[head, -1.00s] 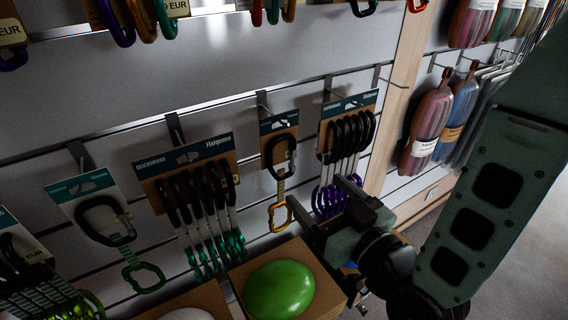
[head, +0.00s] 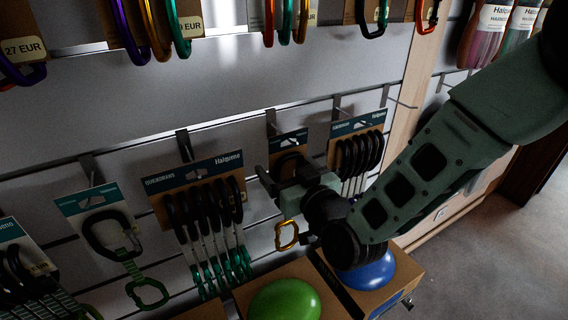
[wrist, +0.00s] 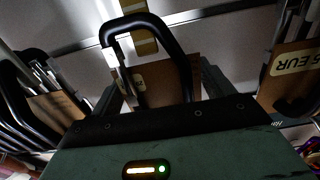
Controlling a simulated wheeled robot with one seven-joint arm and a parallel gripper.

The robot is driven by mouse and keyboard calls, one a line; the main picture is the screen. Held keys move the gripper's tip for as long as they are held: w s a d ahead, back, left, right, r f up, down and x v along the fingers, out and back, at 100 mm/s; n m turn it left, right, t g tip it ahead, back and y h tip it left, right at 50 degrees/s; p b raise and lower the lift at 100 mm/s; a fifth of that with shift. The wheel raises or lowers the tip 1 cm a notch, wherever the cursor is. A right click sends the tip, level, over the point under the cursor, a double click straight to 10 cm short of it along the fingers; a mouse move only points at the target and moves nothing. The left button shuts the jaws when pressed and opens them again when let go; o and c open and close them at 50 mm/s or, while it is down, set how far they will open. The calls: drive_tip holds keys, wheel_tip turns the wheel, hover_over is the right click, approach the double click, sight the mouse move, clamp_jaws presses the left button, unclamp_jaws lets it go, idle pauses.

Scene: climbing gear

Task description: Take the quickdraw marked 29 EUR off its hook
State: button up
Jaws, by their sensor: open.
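A single quickdraw with a black upper carabiner and an orange lower carabiner (head: 286,236) hangs on a small brown card (head: 288,142) from a wall hook (head: 271,122). My gripper (head: 281,181) is in front of it and hides its middle. In the wrist view, the black carabiner (wrist: 185,55) stands between the open fingers of my gripper (wrist: 160,85), with the brown card behind. I cannot tell whether the fingers touch it. I cannot read a 29 EUR mark in any view.
Several green-ended quickdraws (head: 207,205) hang close on the left, and a black-topped group (head: 358,155) hangs close on the right. In the wrist view a tag at the right ends in "5 EUR" (wrist: 293,62). Green (head: 286,301) and blue (head: 366,270) domes sit on boxes below.

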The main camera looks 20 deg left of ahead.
sight(291, 169)
drive_tip(key=shift+w+a, duration=0.25)
drive_tip(key=shift+c, duration=0.3)
drive_tip(key=c, duration=0.6)
drive_tip(key=shift+r, duration=0.3)
drive_tip(key=shift+s+d, duration=0.15)
drive_tip(key=shift+s+d+r, duration=0.15)
drive_tip(key=shift+s+d, duration=0.2)
drive_tip(key=shift+d, duration=0.05)
drive_tip(key=shift+d, duration=0.1)
drive_tip(key=shift+b+v, duration=0.3)
drive_tip(key=shift+v, duration=0.7)
